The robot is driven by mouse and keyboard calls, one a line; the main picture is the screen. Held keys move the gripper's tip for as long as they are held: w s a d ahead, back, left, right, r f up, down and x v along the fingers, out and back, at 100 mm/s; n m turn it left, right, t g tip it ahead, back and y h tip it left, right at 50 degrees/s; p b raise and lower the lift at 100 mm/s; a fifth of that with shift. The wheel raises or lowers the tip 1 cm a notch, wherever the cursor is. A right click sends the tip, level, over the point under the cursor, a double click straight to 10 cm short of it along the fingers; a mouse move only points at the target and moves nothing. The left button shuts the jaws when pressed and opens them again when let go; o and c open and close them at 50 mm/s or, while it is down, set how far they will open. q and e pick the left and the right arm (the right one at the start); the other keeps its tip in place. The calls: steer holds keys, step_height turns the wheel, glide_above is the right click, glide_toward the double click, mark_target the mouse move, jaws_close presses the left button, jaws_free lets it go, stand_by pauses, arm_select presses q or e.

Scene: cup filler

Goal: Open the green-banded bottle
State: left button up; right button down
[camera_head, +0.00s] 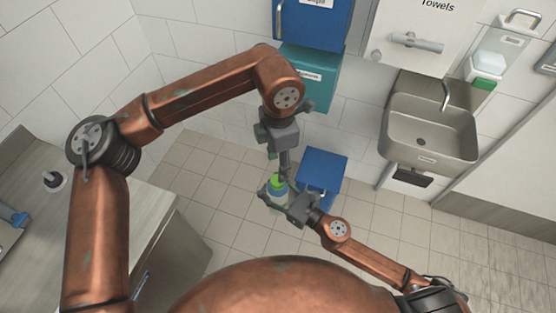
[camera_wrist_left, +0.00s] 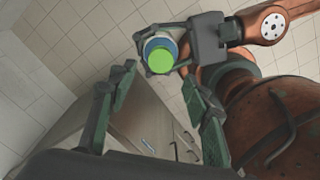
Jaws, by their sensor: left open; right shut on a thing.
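The green-banded bottle (camera_head: 275,191) is held in the air in front of me, with its bright green cap on top. In the left wrist view the green cap (camera_wrist_left: 161,58) faces the camera, with a blue ring and a pale rim around it. My right gripper (camera_head: 287,201) is shut on the bottle's body from the right. My left gripper (camera_head: 280,170) points down just above the cap. In the left wrist view the left gripper's fingers (camera_wrist_left: 157,95) are spread apart and empty, with the cap beyond them. Whether a fingertip touches the cap is hard to tell.
A blue bin (camera_head: 322,172) stands on the floor behind the bottle. A teal box (camera_head: 310,75) and a blue box (camera_head: 315,25) are on the back wall. A steel sink (camera_head: 430,130) is at the right. A counter (camera_head: 160,204) is at the left.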

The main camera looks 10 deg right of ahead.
arm_select(q)
steer(key=m, duration=0.3)
steer(key=shift+r, duration=0.25)
steer(key=shift+m, duration=0.3)
steer(key=shift+f, duration=3.9)
jaws_close()
steer(key=shift+n, duration=0.5)
steer(key=shift+r, duration=0.15)
steer(key=shift+r, duration=0.95)
